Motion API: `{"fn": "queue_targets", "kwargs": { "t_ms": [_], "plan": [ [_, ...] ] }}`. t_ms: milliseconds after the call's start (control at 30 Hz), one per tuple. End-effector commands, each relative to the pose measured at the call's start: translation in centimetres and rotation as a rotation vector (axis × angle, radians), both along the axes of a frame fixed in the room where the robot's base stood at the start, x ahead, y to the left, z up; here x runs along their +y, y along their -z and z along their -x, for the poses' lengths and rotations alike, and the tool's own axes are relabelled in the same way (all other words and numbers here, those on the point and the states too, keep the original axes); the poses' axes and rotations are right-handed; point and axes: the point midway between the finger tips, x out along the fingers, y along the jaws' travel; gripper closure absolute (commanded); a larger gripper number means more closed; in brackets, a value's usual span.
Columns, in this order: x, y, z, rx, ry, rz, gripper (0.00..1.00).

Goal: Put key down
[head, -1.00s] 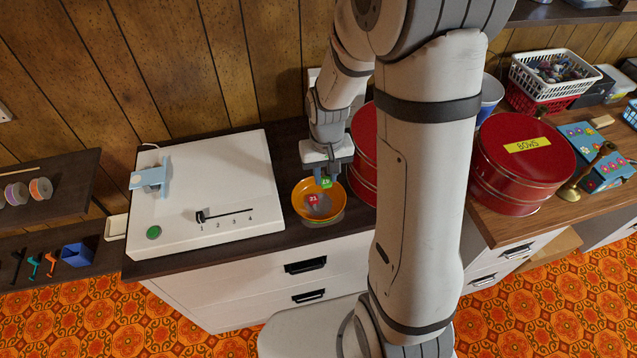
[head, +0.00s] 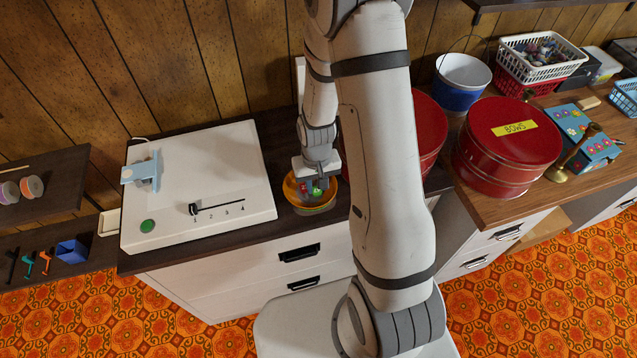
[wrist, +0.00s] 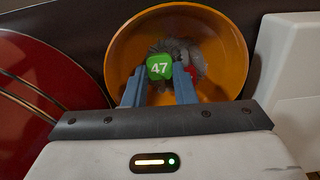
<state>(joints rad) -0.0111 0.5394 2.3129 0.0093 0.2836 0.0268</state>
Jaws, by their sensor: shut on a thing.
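My gripper (wrist: 158,88) is shut on a key with a green tag (wrist: 159,67) marked 47. In the wrist view the green tag sits between the blue fingertips, over the inside of an orange bowl (wrist: 124,50). Grey contents, unclear in detail, lie in the bowl under the tag. In the head view my gripper (head: 313,188) points down into the orange bowl (head: 296,201), and the green tag (head: 317,191) shows at the fingers. A red tag (head: 304,187) shows beside it in the bowl. The metal part of the held key is hidden or too small to tell.
A white machine (head: 195,190) with a slider and green button stands left of the bowl. Red round tins (head: 505,150) stand to the right, one close to the bowl. A blue-and-white tub (head: 461,80) and baskets (head: 540,58) are farther right.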

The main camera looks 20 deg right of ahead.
Motion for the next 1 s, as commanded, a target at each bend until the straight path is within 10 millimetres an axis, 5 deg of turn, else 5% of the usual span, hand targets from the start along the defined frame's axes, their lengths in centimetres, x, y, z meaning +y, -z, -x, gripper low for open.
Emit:
{"fn": "queue_targets", "kwargs": {
  "t_ms": [567,600,833,1000],
  "plan": [
    [-0.1,2.1,0.7,0.019,0.002,0.001,1.0],
    [-0.2,2.1,0.7,0.019,0.002,0.001,0.74],
    [-0.2,2.2,0.7,0.019,0.003,0.001,0.55],
    [-0.2,2.2,0.7,0.019,0.002,0.001,0.54]
  ]
}}
